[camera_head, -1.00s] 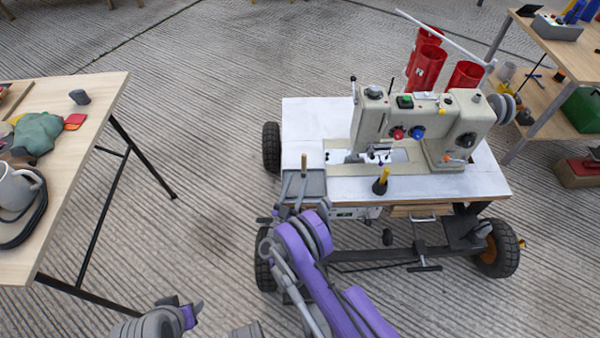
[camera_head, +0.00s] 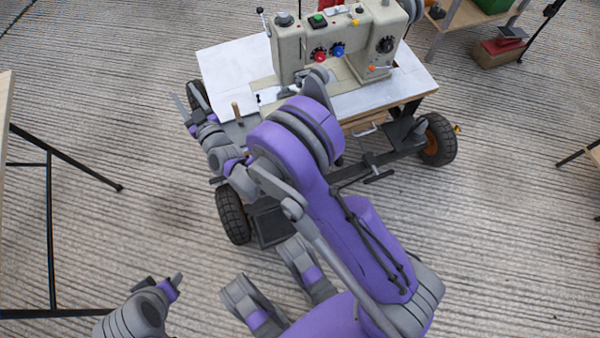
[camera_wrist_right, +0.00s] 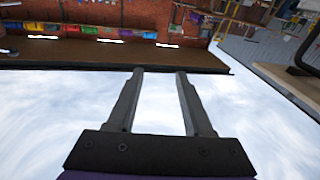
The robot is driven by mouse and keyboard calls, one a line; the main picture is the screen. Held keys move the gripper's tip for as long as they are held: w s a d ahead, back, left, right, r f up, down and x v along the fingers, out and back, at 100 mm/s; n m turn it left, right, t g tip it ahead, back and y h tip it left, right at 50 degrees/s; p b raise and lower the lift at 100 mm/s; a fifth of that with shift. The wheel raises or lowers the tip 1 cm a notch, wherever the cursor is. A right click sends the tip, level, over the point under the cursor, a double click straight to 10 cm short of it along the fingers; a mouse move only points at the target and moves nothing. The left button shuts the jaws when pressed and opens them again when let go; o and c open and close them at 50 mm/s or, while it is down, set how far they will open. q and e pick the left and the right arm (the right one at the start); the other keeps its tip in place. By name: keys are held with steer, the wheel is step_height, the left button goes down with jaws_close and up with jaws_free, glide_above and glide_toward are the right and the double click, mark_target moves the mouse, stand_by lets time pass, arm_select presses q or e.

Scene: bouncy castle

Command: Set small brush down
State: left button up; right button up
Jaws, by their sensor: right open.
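A short upright tan handle (camera_head: 236,109) stands at the left end of the white sewing table, by the grey tray; it may be the small brush, but its lower part is hard to make out. My right gripper (camera_head: 187,98) is just left of it, beyond the table's left edge. In the right wrist view its two fingers (camera_wrist_right: 160,72) are apart with nothing between them. My left gripper (camera_head: 166,283) is low at the left, over the floor, far from the table; its jaw gap is unclear.
The sewing machine (camera_head: 335,45) stands on the wheeled white table (camera_head: 225,65). My right arm covers the table's front middle. A wooden table edge (camera_head: 4,110) is at far left. Bare floor lies between the two tables.

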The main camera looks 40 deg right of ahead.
steer(key=s+d+r+n+g+y, duration=0.1)
steer(key=s+r+g+y, duration=0.15)
steer(key=s, duration=0.35)
steer(key=s+r+n+g+y, duration=0.1)
steer(key=s+r+g, duration=0.1)
steer(key=s+g, duration=0.25)
steer(key=s+d+f+g, duration=0.2)
steer(key=s, duration=0.7)
steer(key=s+d+f+m+g+h, duration=0.1)
steer(key=s+d+f+g, duration=0.1)
steer(key=s, duration=0.8)
steer(key=s+d+f+m+g+h, duration=0.1)
steer(key=s+d+f+g, duration=0.1)
steer(key=s, duration=0.8)
steer(key=shift+d+g, duration=0.8)
steer(key=shift+g, duration=0.1)
steer(key=shift+s+h, duration=0.1)
steer(key=shift+h, duration=0.15)
